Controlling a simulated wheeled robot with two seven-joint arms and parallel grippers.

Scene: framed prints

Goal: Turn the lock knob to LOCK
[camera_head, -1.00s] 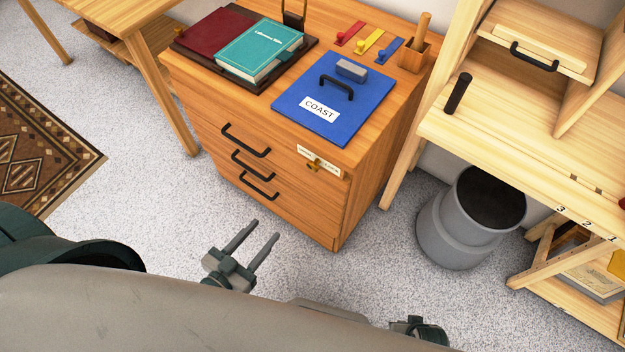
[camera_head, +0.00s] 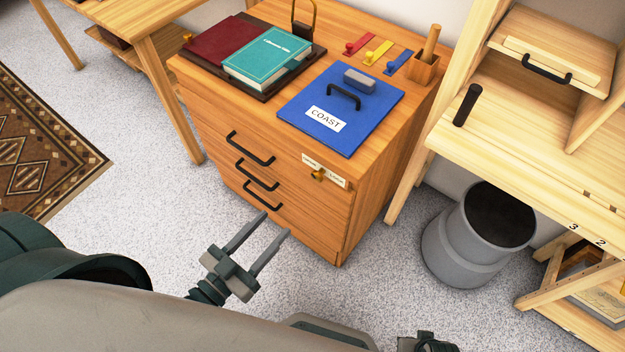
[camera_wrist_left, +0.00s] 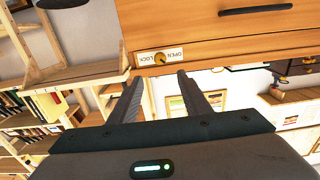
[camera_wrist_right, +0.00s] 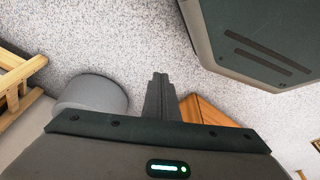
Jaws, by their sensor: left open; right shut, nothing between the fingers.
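The brass lock knob (camera_head: 318,174) sits on a white label plate (camera_head: 338,180) at the upper right of the wooden cabinet's (camera_head: 300,217) drawer front. In the left wrist view the knob (camera_wrist_left: 160,58) shows upside down on its plate, which reads OPEN and LOCK. Which word it points to is too small to tell. My left gripper (camera_head: 276,223) is open and empty, in front of the cabinet, lower and left of the knob and apart from it. In the left wrist view its fingers (camera_wrist_left: 157,88) point toward the plate. My right gripper (camera_wrist_right: 158,76) is shut and empty over the floor.
Black drawer handles (camera_head: 250,148) are on the cabinet front, left of the knob. A blue COAST panel (camera_head: 338,108) and books (camera_head: 266,57) lie on top. A grey bin (camera_head: 480,235) and a light wood shelf unit (camera_head: 540,140) stand at right.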

